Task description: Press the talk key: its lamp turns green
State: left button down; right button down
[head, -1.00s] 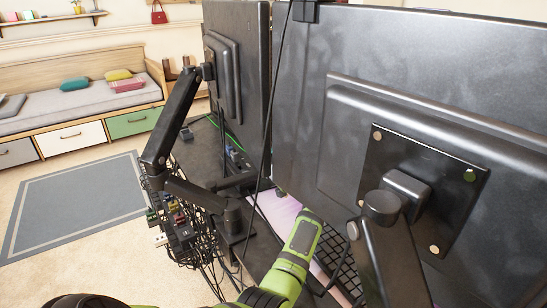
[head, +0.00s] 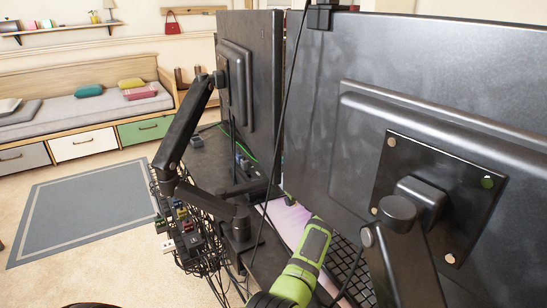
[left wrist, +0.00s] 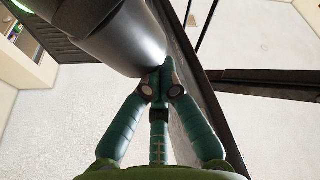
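I cannot make out the talk key or its lamp in either view. In the left wrist view my left gripper (left wrist: 167,72) has its teal fingers drawn together at the tips, with nothing visible between them. The tips are close to a large dark grey rounded body (left wrist: 115,35), and I cannot tell whether they touch it. In the head view a green arm link of mine (head: 304,262) reaches up beside the keyboard (head: 350,272), and no gripper shows there. My right gripper is not in view.
The backs of a large near monitor (head: 420,75) and a farther monitor (head: 262,80) block much of the desk. Jointed monitor arms (head: 187,125) and a hanging cable (head: 283,110) stand close by. Tangled cables (head: 200,240) hang at the desk's left edge. Open floor with a grey rug (head: 85,210) lies left.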

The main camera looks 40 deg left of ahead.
pick_arm(q)
jog(key=v, duration=0.8)
dwell(0.4)
jog(key=shift+s+f, duration=0.1)
